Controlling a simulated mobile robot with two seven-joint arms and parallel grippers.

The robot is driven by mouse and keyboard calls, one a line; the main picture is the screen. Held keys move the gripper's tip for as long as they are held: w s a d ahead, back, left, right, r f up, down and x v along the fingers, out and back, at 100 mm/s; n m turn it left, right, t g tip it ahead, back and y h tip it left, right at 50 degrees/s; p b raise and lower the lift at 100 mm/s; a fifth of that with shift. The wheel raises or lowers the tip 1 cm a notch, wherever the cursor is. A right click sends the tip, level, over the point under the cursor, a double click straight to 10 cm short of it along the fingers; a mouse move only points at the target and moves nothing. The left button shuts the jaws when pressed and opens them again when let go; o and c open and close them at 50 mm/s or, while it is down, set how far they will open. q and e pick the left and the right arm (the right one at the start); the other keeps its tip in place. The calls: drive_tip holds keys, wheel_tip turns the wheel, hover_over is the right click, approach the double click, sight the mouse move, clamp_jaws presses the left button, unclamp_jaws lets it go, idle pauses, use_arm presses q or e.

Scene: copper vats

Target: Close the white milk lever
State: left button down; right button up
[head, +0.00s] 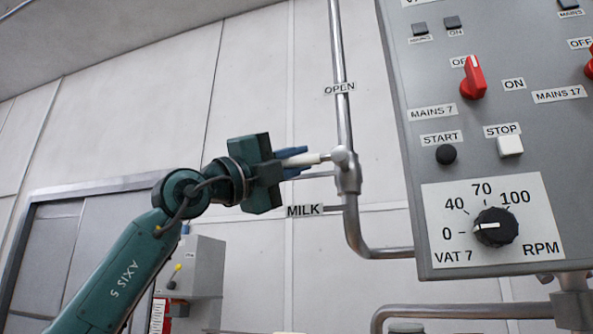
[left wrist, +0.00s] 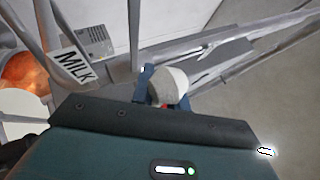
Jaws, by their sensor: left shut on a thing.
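The white milk lever (head: 312,158) sticks out to the left from the valve (head: 347,172) on a vertical metal pipe, roughly level and crosswise to the pipe. In the left wrist view the lever's rounded white end (left wrist: 168,84) shows between the blue fingers, partly hidden by the gripper body. My right gripper is not in view.
A grey control panel (head: 480,110) with red switches, buttons and an RPM dial (head: 495,227) stands close to the right of the pipe. Bent pipework runs below the valve. A grey wall box (head: 203,265) is at the lower left. A copper vat (left wrist: 22,84) shows in the left wrist view.

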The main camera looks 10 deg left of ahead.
use_arm(q)
drive_tip(key=shift+f, duration=0.1)
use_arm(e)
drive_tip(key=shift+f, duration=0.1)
use_arm(q)
drive_tip(key=c, duration=1.4)
unclamp_jaws()
